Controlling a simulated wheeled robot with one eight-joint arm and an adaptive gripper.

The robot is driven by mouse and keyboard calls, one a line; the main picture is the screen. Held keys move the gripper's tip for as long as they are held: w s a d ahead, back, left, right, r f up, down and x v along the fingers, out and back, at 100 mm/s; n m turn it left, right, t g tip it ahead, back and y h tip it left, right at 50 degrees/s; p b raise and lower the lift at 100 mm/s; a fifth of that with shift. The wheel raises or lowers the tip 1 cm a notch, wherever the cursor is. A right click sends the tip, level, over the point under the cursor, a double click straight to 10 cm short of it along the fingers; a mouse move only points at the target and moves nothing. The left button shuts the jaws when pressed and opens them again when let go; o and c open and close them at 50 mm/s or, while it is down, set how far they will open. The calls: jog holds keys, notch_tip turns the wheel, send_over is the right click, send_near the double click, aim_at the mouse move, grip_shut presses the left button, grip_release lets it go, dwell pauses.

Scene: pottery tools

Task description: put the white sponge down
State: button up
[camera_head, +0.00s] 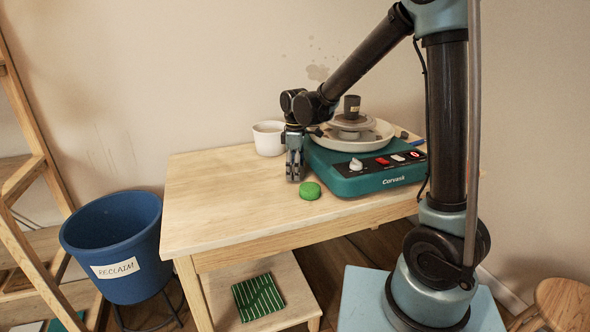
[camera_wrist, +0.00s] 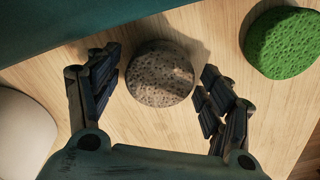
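A round, speckled grey-brown sponge (camera_wrist: 160,74) lies between my fingers in the wrist view; no plainly white sponge shows. It appears to rest on the wooden table, with a shadow beside it. My gripper (camera_wrist: 161,88) is open around it, with a narrow gap on each side. In the head view my gripper (camera_head: 295,172) points down at the tabletop, left of the teal pottery wheel, and the speckled sponge is hidden there.
A green sponge (camera_head: 310,190) lies close by, nearer the front; it also shows in the wrist view (camera_wrist: 284,43). A white mug (camera_head: 268,138) stands behind. The teal wheel (camera_head: 370,178) blocks the right. The table's left part (camera_head: 210,200) is clear. A blue bucket (camera_head: 115,238) stands left.

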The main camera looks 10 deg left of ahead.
dwell(0.3)
notch_tip(320, 180, up, 17)
jog(key=shift+d+r, duration=0.2)
jog(key=shift+d, duration=0.2)
dwell(0.3)
